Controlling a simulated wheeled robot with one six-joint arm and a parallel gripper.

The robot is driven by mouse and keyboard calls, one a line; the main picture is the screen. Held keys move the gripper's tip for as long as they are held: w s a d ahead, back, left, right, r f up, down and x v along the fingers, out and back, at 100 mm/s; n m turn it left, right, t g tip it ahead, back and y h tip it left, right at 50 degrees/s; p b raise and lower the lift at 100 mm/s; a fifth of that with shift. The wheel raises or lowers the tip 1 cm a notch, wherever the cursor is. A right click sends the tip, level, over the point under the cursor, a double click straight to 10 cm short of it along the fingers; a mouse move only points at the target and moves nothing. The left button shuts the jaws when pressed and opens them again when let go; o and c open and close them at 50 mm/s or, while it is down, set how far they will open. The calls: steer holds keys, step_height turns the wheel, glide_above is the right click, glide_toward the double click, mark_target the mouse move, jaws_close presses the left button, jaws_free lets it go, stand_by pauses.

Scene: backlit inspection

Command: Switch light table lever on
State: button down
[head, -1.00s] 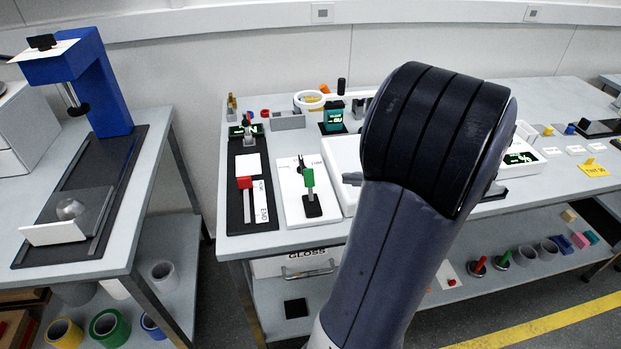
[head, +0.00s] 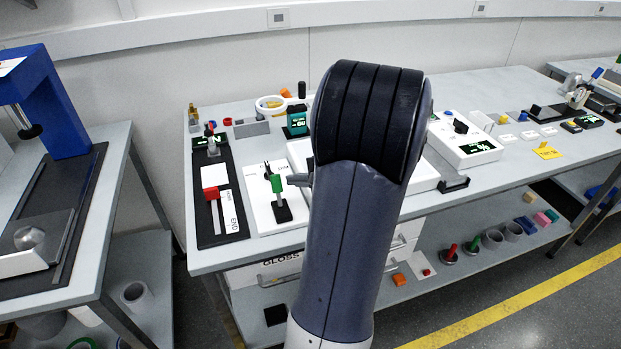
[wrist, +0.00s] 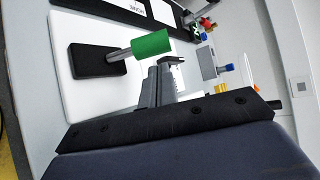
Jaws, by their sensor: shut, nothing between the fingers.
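A lever with a green handle (head: 277,184) rises from a black base (head: 282,212) on a white plate (head: 262,216) on the bench. No label shows that it is the light table's lever. In the wrist view the green handle (wrist: 152,44) lies just beyond my fingers, its grey stem running to the black base (wrist: 98,60). In the wrist view my gripper (wrist: 166,72) is shut and empty, seemingly apart from the handle.
A black board with a red-handled slider (head: 211,193) lies left of the white plate. A white box (head: 425,178), partly hidden by my arm, stands to the right. A white device with a green display (head: 478,148) is farther right. Small items line the back.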

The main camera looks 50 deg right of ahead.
steer(key=shift+x, duration=1.3)
